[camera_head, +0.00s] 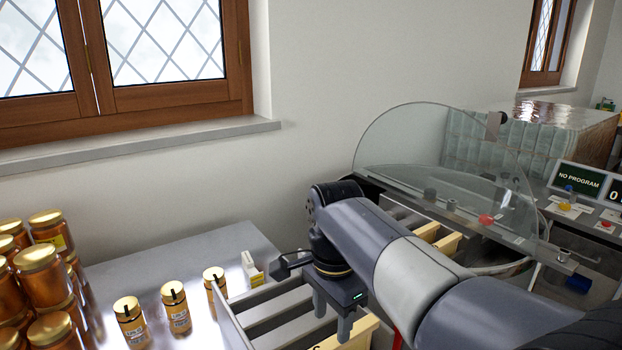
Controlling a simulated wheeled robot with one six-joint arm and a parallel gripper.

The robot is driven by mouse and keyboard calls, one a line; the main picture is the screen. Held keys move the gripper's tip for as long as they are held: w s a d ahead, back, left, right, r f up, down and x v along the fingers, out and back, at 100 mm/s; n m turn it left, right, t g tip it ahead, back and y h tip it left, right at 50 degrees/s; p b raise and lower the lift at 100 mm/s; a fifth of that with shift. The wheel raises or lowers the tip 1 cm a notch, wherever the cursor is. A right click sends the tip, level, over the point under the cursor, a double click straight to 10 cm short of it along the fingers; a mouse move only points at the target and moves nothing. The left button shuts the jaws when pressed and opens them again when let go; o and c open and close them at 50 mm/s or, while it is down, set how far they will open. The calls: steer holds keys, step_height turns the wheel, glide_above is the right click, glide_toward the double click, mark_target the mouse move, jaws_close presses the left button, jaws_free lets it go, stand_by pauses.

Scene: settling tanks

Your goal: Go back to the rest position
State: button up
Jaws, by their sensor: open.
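My gripper (334,308) is at the lower middle of the head view, pointing down over a grey slotted rack (278,308). Its two fingers are apart, and I see nothing held between them. My arm reaches in from the lower right. A pale yellow wooden piece (358,336) lies just below and beside the fingers. I cannot tell whether the fingers touch it.
Several honey jars (45,275) are stacked at the left. Smaller labelled jars (175,306) stand on the metal table (190,262) near the rack. A round machine with a clear lid (430,145) is behind my arm. A control panel (580,180) is at the right.

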mark_target(331, 343)
step_height(331, 343, down, 7)
steer(key=shift+r+b, duration=0.15)
steer(key=shift+b, duration=0.35)
steer(key=shift+r+p, duration=0.3)
steer(key=shift+p, duration=0.05)
step_height(331, 343, up, 13)
steer(key=p, duration=0.7)
steer(key=shift+p, duration=0.35)
